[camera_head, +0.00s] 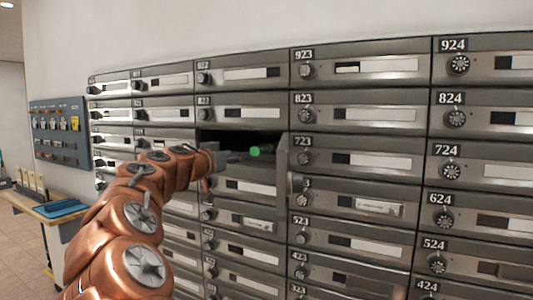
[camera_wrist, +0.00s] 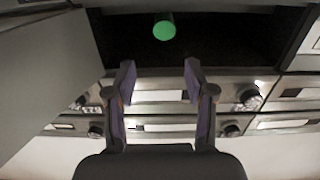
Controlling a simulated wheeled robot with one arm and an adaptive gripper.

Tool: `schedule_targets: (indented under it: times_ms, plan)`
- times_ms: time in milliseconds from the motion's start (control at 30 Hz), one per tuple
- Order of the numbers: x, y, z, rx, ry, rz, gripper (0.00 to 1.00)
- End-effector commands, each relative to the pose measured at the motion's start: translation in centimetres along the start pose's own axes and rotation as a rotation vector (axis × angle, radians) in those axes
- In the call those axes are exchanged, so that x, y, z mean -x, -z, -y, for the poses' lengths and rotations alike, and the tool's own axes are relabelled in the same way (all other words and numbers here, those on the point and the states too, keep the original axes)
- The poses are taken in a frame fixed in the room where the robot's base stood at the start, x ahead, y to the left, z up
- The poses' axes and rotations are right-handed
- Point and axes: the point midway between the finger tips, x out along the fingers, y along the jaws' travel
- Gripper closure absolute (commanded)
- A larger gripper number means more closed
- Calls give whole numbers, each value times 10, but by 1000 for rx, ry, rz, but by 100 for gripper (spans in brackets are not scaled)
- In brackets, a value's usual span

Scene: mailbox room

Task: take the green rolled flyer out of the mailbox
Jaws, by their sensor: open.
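The green rolled flyer (camera_head: 262,150) lies inside the open mailbox (camera_head: 240,133), its round end facing out. The fingers do not touch the flyer. In the head view my gripper (camera_head: 228,156) is at the mailbox opening, left of the flyer. The rest of the flyer's length is hidden in the dark.
The open mailbox door (camera_head: 283,175) stands out on the right of the opening; it fills the left of the wrist view (camera_wrist: 45,85). Closed mailboxes with round locks surround the opening. A table (camera_head: 52,208) with a blue tray (camera_head: 62,207) stands at the left.

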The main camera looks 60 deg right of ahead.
Motion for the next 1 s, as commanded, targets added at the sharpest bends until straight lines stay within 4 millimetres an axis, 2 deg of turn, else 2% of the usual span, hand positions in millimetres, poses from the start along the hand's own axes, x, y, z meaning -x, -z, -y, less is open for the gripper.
schedule_targets:
  times_ms: [133,367,1000]
  plan:
    - [-6,4,6,-10,8,-28,46]
    - [-20,6,6,-10,6,-27,46]
    - [-82,8,7,-9,7,-24,46]
